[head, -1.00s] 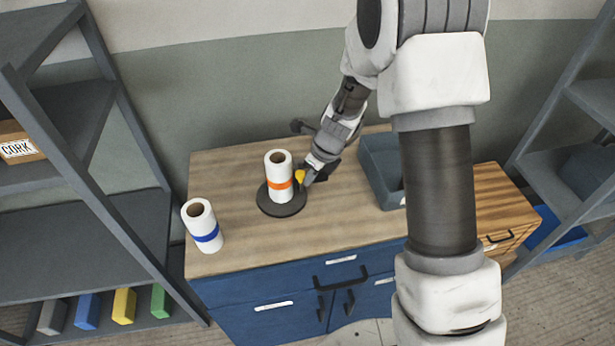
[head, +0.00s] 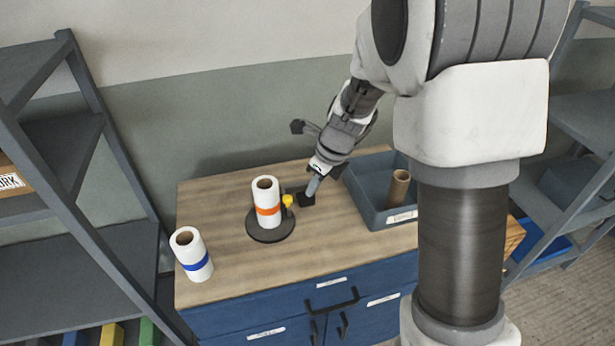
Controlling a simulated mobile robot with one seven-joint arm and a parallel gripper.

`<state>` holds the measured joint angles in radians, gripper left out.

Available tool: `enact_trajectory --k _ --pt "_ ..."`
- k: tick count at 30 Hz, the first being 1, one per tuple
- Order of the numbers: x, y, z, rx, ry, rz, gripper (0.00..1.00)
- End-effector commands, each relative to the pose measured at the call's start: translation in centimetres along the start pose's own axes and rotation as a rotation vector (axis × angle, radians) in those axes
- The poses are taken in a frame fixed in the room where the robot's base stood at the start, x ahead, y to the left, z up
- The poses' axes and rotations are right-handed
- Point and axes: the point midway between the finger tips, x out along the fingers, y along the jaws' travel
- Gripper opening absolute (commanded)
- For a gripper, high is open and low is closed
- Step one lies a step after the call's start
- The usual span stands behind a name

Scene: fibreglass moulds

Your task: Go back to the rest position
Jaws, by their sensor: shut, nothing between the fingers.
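My gripper (head: 310,192) is shut and empty. It is above the wooden bench top (head: 225,270), just right of a white roll with an orange band (head: 267,204). That roll stands upright on a round dark base (head: 271,235) with a yellow knob (head: 287,200) at its right side. My gripper looks apart from the roll and the knob. My arm reaches in from the right side of the head view and covers part of the scene.
A second white roll with a blue band (head: 193,255) stands near the bench's left front corner. A grey bin (head: 366,207) holding a brown tube (head: 398,188) is right of my gripper. Grey shelves (head: 97,262) stand at the left and right. The bench's middle front is clear.

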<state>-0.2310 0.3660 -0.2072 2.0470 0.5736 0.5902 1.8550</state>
Motion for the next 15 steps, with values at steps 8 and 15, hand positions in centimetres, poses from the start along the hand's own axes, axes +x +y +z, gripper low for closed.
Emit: enact_trajectory --k 8,15 --pt "-1.1 0.3 -0.1 -0.055 -0.007 -0.003 0.0" --pt "-7.0 2.4 -1.2 -0.489 -0.038 -0.043 0.0"
